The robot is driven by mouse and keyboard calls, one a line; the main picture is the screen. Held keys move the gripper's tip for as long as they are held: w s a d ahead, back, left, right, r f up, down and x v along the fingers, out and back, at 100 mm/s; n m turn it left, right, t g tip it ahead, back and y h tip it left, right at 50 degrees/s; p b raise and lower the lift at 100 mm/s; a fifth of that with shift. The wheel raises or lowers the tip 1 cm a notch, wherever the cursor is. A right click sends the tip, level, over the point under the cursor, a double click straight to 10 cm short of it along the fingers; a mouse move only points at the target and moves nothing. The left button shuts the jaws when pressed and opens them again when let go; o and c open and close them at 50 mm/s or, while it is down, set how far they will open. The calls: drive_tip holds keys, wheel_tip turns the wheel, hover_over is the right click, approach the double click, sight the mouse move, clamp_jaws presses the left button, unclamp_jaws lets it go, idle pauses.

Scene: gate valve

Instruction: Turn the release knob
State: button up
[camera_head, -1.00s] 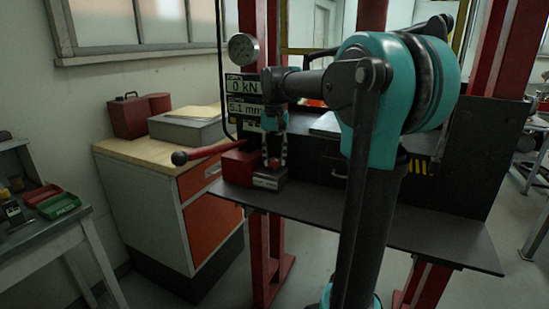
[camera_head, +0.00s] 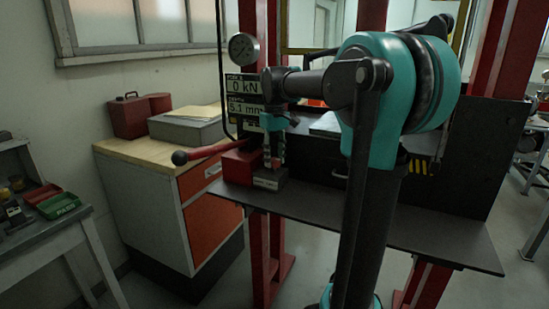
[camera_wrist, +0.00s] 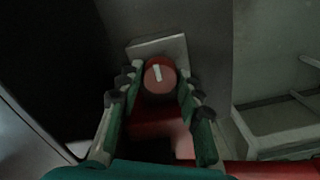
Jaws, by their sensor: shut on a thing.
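The release knob (camera_wrist: 157,78) is a round red knob with a white line mark, seen in the wrist view between the two fingers. The mark runs nearly up and down, its top tilted slightly left. My gripper (camera_wrist: 158,82) is shut on the knob, one finger on each side. In the head view my gripper (camera_head: 274,158) points down onto the red pump block (camera_head: 238,167) and hides most of the knob.
A dial gauge (camera_head: 243,47) and displays reading 0 kN and 5.1 mm (camera_head: 244,96) stand behind. An orange-drawer cabinet (camera_head: 211,224) stands to the left.

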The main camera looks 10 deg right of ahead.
sight(274, 159)
idle(0.4)
drive_tip(key=o, duration=1.1)
drive_tip(key=shift+o, duration=0.2)
wheel_tip(274, 159, up, 12)
